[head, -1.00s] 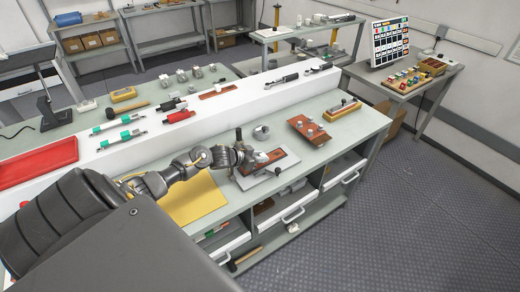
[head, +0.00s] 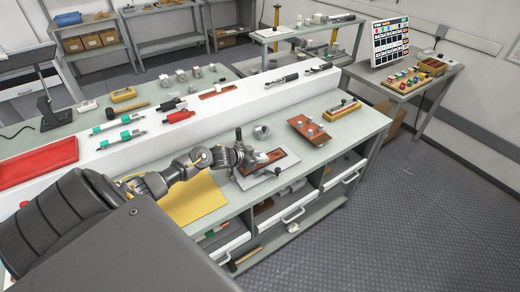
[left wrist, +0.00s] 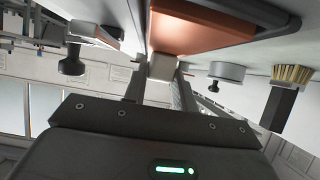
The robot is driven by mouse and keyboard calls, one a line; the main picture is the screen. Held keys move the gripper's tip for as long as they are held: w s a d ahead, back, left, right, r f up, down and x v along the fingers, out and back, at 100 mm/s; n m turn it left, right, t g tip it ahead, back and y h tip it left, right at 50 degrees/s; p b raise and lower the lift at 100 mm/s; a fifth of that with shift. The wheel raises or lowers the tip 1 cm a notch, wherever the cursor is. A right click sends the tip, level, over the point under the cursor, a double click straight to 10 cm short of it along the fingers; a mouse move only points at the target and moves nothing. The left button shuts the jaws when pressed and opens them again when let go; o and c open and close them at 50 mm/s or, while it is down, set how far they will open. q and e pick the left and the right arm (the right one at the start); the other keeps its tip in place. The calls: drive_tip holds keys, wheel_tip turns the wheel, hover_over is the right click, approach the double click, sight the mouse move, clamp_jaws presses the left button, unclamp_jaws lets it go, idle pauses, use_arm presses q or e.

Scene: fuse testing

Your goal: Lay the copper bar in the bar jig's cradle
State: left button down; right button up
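The jig is a grey plate (head: 248,182) with a reddish-brown inset (head: 283,162), near the front edge of the bench. A copper-coloured piece (left wrist: 195,32) shows large in the left wrist view; I cannot tell the bar from the jig's inset there. My left gripper (head: 256,158) is low over the plate's back left part. In the left wrist view its fingers (left wrist: 160,88) stand apart around or just behind a small cream block (left wrist: 162,67). I cannot tell whether they press on it. My right gripper is not in view.
A silver round part (head: 261,132) stands behind the jig. A brown board with silver knobs (head: 309,130) and a yellow tray (head: 342,110) lie to the right. A yellow mat (head: 195,203) lies left of the jig under my arm. A raised white shelf (head: 240,97) runs behind.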

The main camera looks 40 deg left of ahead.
use_arm(q)
drive_tip(key=c, duration=1)
unclamp_jaws()
drive_tip(key=shift+c, duration=0.2)
drive_tip(key=shift+s+f, duration=0.1)
drive_tip(key=b+v, duration=0.1)
drive_tip(key=v, duration=0.8)
drive_tip(key=shift+s+a, duration=0.1)
drive_tip(key=shift+s, duration=0.1)
drive_tip(key=shift+v, duration=0.75)
drive_tip(key=shift+w, duration=0.1)
